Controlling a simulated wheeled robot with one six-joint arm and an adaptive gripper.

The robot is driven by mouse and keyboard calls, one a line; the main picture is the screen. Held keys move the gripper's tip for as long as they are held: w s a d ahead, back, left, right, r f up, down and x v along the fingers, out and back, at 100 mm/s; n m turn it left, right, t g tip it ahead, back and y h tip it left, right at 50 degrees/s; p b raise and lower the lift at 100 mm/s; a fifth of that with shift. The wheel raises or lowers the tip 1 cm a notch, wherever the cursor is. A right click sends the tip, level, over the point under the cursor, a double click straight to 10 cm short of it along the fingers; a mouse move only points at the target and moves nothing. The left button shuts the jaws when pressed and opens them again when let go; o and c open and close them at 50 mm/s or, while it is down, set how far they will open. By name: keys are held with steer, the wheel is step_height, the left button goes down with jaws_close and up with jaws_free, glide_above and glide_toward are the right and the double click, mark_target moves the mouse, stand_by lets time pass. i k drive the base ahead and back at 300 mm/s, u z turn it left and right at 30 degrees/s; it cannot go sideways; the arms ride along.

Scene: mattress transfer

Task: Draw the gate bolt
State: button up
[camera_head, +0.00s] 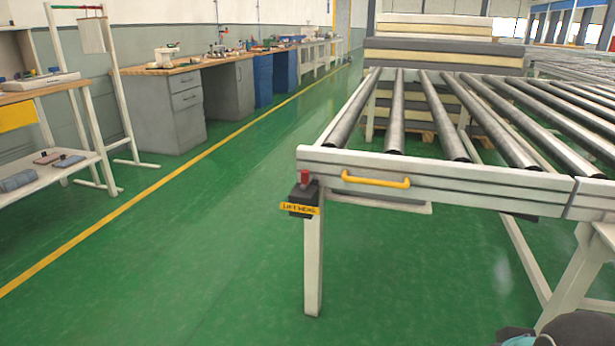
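A roller conveyor stands at the right with a pale gate panel (450,178) across its near end. A yellow handle (376,180) is fixed to the front of that panel. At the panel's left end, on top of the near leg, sits a small black block (302,194) with a red knob (304,177) on top. It seems to be the bolt, but its exact position is too small to tell. A yellow label (299,208) with small dark lettering is on the block. The panel looks level and in line with the conveyor end.
A pale splayed leg (577,270) stands at the lower right. Stacked mattresses (440,45) lie behind the rollers (440,115). Workbenches (175,105) and a shelf table (45,175) line the left wall. Green floor (190,260) is clear left of the conveyor, with a yellow line.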

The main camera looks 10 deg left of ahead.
mark_target(306, 178)
steer(key=k, duration=0.65)
steer(key=u, duration=0.6)
steer(key=i, duration=0.55)
steer(key=u, duration=0.7)
steer(key=i, duration=0.75)
steer(key=z, duration=0.75)
steer(key=i, duration=0.55)
steer(key=z, duration=0.55)
